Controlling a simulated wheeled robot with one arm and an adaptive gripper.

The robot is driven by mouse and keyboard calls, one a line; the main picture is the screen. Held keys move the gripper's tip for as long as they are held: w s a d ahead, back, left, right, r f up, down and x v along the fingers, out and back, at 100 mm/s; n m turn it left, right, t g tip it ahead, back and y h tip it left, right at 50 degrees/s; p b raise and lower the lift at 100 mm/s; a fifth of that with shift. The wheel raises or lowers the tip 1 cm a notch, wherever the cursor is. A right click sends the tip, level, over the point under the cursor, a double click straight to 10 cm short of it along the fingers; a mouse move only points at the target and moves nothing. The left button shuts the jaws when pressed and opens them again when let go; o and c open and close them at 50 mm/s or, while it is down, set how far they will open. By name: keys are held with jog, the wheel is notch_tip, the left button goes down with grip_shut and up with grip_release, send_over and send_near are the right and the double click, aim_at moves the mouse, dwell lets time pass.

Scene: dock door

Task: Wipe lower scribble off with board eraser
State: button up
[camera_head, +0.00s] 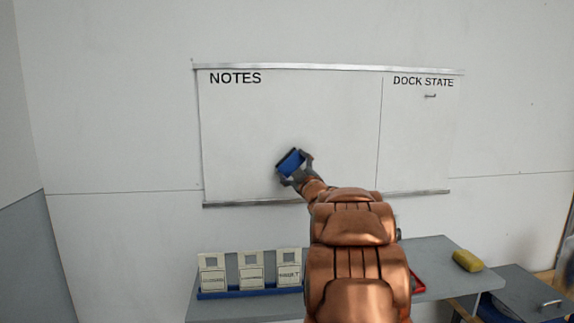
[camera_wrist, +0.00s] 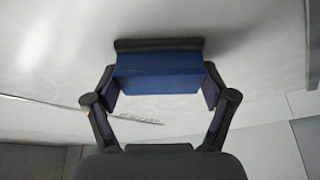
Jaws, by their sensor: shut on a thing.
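The whiteboard (camera_head: 250,130) hangs on the wall, with a NOTES field at left and a DOCK STATE field at right. My gripper (camera_head: 294,165) is shut on the blue board eraser (camera_head: 290,161), in front of the lower middle of the NOTES field. In the wrist view the eraser (camera_wrist: 158,75) sits between both fingers, its dark pad toward the board; I cannot tell if it touches. A small dark mark (camera_head: 430,96) is under DOCK STATE. The wrist view also shows a thin grey mark (camera_wrist: 138,118) that I cannot identify. No scribble shows in the visible NOTES field; my arm hides some board.
A grey shelf (camera_head: 435,250) stands below the board. It bears a blue rack (camera_head: 245,293) with three white cards and a yellow sponge (camera_head: 467,261). A red object (camera_head: 417,283) is partly hidden by my arm. A dark box (camera_head: 530,300) stands at lower right.

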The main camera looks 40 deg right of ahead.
aim_at(316, 158)
jog(key=shift+s+d+p, duration=0.5)
jog(key=shift+s+d, duration=0.4)
jog(key=shift+d, duration=0.3)
jog(key=shift+s+d+p, duration=0.55)
jog(key=shift+s+d, duration=0.35)
jog(key=shift+d, duration=0.3)
jog(key=shift+s+d+p, duration=0.5)
jog(key=shift+s+d, duration=0.4)
jog(key=shift+d, duration=0.3)
jog(key=shift+w+a+b, duration=1.15)
jog(key=shift+a+b, duration=0.05)
jog(key=shift+a, duration=0.3)
jog(key=shift+w+a+b, duration=1.1)
jog(key=shift+a+b, duration=0.15)
jog(key=shift+a, duration=0.2)
jog(key=shift+w+a+b, duration=1.15)
jog(key=shift+a+b, duration=0.05)
jog(key=shift+a, duration=0.3)
jog(key=shift+s, duration=0.1)
jog(key=shift+s+a+b, duration=0.3)
jog(key=shift+s+a, duration=0.6)
jog(key=shift+s, duration=0.3)
jog(key=shift+s+a+b, duration=0.3)
jog(key=shift+s+a, duration=0.6)
jog(key=shift+s, duration=0.25)
jog(key=shift+s+a, duration=0.9)
jog(key=shift+s, duration=0.3)
